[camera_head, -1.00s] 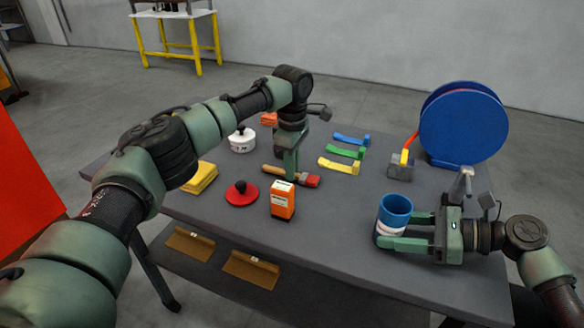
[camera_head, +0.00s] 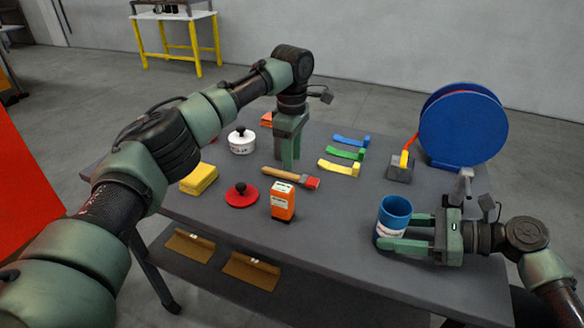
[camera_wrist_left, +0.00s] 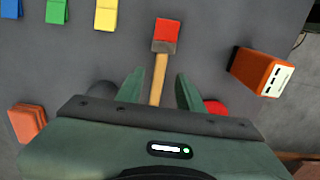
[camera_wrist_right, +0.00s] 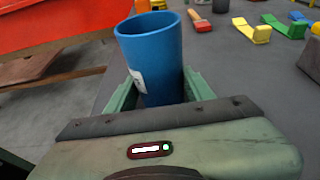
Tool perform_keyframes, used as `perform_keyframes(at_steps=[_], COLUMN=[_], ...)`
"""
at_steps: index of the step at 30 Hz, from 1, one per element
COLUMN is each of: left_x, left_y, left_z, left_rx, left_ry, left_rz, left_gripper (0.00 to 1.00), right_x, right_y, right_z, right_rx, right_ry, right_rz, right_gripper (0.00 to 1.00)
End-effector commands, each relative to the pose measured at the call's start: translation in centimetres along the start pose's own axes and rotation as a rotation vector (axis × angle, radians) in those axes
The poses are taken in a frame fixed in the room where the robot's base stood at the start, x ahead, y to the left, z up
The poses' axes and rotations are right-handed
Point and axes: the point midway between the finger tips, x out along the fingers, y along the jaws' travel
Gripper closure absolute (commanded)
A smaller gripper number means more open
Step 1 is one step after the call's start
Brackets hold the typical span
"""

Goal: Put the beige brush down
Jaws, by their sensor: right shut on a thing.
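The brush (camera_head: 279,174), with a beige wooden handle and red head, lies flat on the grey table (camera_head: 340,215). It also shows in the left wrist view (camera_wrist_left: 158,78), head pointing away from me. My left gripper (camera_head: 290,166) is above the brush, its fingers apart on either side of the handle in the left wrist view, with gaps to it. My right gripper (camera_head: 397,232) is shut on a blue cup (camera_head: 396,212) with a white label, at the table's front right; the cup also shows in the right wrist view (camera_wrist_right: 151,55).
An orange box (camera_head: 283,203) and a red disc with a black knob (camera_head: 241,196) are near the brush. A yellow stack (camera_head: 199,179) and white pot (camera_head: 242,143) stand left. Blue, green and yellow (camera_head: 340,167) pieces and a blue reel (camera_head: 463,125) are right and behind.

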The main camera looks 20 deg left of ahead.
Motion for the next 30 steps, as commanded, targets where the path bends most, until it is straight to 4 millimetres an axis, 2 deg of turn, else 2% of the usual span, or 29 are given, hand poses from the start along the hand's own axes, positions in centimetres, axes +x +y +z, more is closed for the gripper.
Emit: perform_keyframes(at_steps=[3,9,11,12,17,23,30], left_x=[-2.8,-6.2,-6.8,-7.1,-7.5,-7.6,-7.6], left_y=[0.1,0.0,0.1,0.0,0.0,0.1,0.3], left_z=[0.1,0.1,0.1,0.1,-0.1,-0.5,-1.1], left_rx=[0.002,0.0,0.002,0.002,0.061,0.381,0.931], left_ry=[-0.002,-0.001,0.0,0.0,0.0,0.001,0.002], left_rz=[0.003,0.002,0.002,0.001,0.0,0.001,0.003], left_gripper=[0.63,0.63,0.63,0.58,0.58,0.58,0.58], right_x=[0.0,0.0,0.0,0.0,0.0,0.0,0.0], right_y=[0.0,0.0,0.0,0.0,0.0,0.0,0.0], right_z=[-0.1,-0.1,-0.1,-0.1,-0.1,0.0,0.0], right_rx=[0.001,0.001,0.001,0.001,0.0,0.0,0.0], right_ry=[0.001,0.001,0.001,0.001,0.001,0.001,0.0], right_rz=[0.0,0.0,0.0,0.0,0.0,0.0,0.0], right_gripper=[0.7,0.7,0.7,0.7,0.7,0.7,0.7])
